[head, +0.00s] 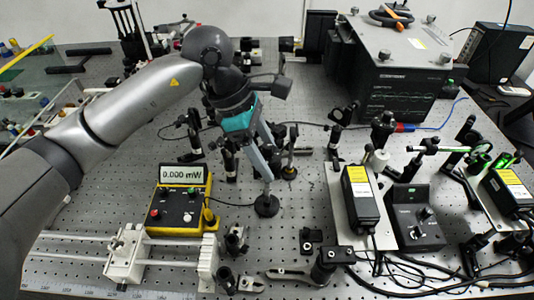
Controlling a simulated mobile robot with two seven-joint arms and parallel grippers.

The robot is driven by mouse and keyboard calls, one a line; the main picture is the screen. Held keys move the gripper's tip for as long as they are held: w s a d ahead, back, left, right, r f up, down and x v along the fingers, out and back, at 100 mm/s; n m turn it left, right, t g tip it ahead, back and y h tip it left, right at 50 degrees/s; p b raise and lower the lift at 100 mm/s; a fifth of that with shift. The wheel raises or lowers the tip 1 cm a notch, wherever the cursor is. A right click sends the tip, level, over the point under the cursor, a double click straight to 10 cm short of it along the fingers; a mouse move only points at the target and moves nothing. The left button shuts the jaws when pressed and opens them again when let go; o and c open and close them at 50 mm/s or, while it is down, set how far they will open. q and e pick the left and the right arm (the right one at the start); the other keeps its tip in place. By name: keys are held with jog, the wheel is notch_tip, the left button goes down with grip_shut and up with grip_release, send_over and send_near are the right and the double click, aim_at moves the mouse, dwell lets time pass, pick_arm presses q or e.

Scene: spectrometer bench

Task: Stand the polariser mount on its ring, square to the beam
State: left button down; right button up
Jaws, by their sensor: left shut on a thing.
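My left gripper (264,178) reaches down over the middle of the bench, its teal-banded wrist above it. It is shut on what looks like the polariser mount, a slim post on a round black base (267,207). The mount stands about upright, with its base at or just above the perforated bench top. The fingers and wrist hide most of its upper part, so I cannot tell which way its face is turned. No ring shows clearly around the base. My right gripper is not in view.
A yellow power meter (180,212) reading 0.000 mW stands left of the base. A white rail with a carriage (125,252) lies at front left. Dark posts crowd behind the gripper. A black boxed instrument (400,90) stands at back right.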

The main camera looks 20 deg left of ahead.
pick_arm(q)
jog(key=shift+c, duration=0.3)
grip_release()
jog(key=shift+f, duration=0.1)
jog(key=shift+r, duration=0.4)
jog(key=v, duration=1.1)
jog(key=shift+a+r, duration=0.15)
jog(key=shift+r, duration=0.1)
